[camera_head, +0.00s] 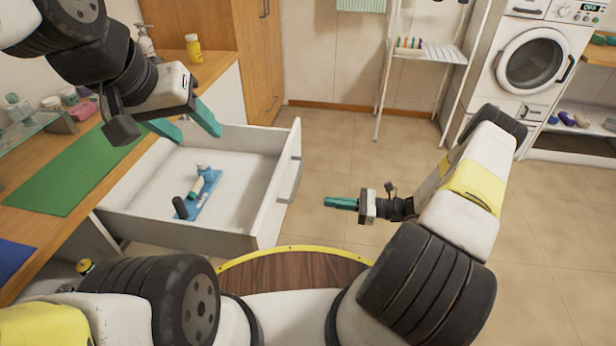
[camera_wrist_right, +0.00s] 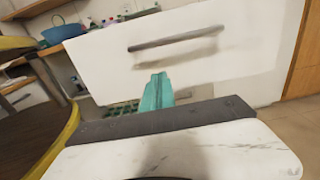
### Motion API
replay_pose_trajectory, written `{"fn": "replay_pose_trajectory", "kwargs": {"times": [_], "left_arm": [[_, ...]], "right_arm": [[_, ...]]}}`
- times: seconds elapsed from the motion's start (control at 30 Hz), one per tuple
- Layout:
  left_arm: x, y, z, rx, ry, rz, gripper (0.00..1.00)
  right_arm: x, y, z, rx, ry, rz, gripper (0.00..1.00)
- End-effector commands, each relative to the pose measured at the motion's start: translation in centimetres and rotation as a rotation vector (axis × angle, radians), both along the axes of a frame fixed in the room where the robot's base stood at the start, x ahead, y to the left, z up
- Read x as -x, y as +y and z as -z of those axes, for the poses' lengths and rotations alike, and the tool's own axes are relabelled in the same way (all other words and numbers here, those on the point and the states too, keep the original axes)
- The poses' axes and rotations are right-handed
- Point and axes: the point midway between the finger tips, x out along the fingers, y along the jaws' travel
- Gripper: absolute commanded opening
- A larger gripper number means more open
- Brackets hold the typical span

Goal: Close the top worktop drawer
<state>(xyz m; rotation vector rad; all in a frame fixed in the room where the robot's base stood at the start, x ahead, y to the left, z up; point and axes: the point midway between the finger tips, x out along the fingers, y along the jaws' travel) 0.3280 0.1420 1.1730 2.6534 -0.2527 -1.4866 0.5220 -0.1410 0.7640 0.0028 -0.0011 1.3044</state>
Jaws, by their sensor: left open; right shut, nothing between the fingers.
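The white top drawer (camera_head: 270,205) stands pulled out from the worktop (camera_head: 110,190) on the left in the head view. My left gripper (camera_head: 190,125) is open above the drawer's far left part.
A green mat (camera_head: 75,170), a glass shelf (camera_head: 35,130) and bottles (camera_head: 194,48) are on the worktop. A wooden cabinet (camera_head: 262,60), a white rack (camera_head: 430,52) and a washing machine (camera_head: 525,60) stand at the back. The floor (camera_head: 345,150) right of the drawer is clear.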

Motion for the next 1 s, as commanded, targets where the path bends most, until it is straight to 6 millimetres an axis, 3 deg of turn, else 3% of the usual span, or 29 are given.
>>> {"fn": "replay_pose_trajectory", "kwargs": {"times": [0.4, 0.6, 1.0], "left_arm": [[0.0, 0.0, 0.0, 0.0, 0.0, 0.0, 0.53], [0.0, 0.0, 0.0, 0.0, 0.0, 0.0, 0.53], [0.0, 0.0, 0.0, 0.0, 0.0, 0.0, 0.53]], "right_arm": [[-2.0, 8.2, -0.1, 0.0, 0.0, -0.008, 0.0], [-2.9, 11.3, -0.1, 0.002, 0.0, -0.006, 0.0], [-3.4, 12.7, -0.1, 0.002, -0.001, -0.003, 0.0]]}}
